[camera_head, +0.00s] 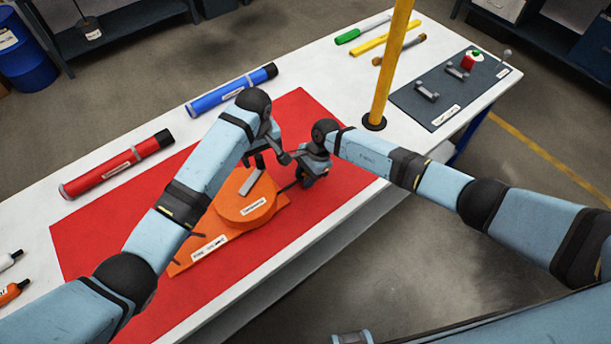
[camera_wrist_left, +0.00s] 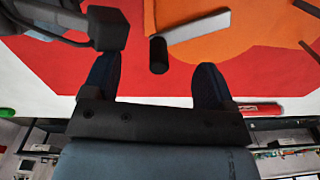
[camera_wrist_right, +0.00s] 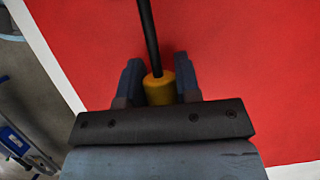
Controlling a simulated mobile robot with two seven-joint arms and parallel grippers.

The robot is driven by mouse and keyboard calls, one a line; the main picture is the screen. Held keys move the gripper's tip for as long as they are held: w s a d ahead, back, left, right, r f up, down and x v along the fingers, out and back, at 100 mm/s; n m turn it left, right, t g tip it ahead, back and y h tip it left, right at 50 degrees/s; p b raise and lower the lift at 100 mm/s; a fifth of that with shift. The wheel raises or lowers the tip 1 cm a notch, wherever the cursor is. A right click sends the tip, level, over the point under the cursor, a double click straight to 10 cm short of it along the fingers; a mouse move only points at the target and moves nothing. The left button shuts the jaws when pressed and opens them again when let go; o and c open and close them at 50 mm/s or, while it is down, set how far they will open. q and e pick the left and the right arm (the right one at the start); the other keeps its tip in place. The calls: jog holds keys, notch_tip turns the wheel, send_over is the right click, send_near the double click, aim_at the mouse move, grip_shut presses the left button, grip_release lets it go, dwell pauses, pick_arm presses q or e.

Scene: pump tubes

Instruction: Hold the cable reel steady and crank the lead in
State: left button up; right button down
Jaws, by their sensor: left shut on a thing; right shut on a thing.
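The orange cable reel (camera_head: 245,204) sits on an orange base on a red mat. A pale crank bar (camera_head: 252,181) lies across its top and carries an upright black knob. My left gripper (camera_head: 266,158) is over the reel, shut on the crank knob (camera_wrist_left: 158,55). In the left wrist view the knob stands between the fingers, and contact is hard to make out. My right gripper (camera_head: 301,176) is beside the reel, shut on the yellow end piece (camera_wrist_right: 160,88) of the black lead (camera_wrist_right: 149,35). The lead runs towards the reel. My wrists hide part of the grips.
A yellow post (camera_head: 391,65) rises from the table right of the mat. A red tube (camera_head: 118,164) and a blue tube (camera_head: 232,89) lie along the back. A dark board (camera_head: 446,92) with grey clips is at the far right. My two grippers are close together.

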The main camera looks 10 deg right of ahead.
aim_at(259, 156)
pick_arm(q)
jog(key=shift+s+d+r, duration=0.3)
jog(key=shift+s+d, duration=0.05)
jog(key=shift+d, duration=0.2)
jog(key=shift+s+d+r, duration=0.25)
jog(key=shift+s+d, duration=0.1)
jog(key=shift+d, duration=0.2)
jog(key=shift+c, duration=0.2)
jog(key=shift+w+a+r, duration=0.15)
jog(key=shift+c, duration=0.6)
jog(key=shift+w+a+r+n, duration=0.9)
jog(key=shift+w+r+n, duration=0.2)
jog(key=shift+r, duration=0.1)
jog(key=shift+w+a+r, duration=0.1)
jog(key=shift+w+a, duration=0.05)
jog(key=shift+a+f+n, duration=0.15)
jog(key=shift+f+n, duration=0.1)
jog(key=shift+n, duration=0.05)
jog(key=shift+w+f, duration=0.1)
jog(key=shift+f, duration=4.5)
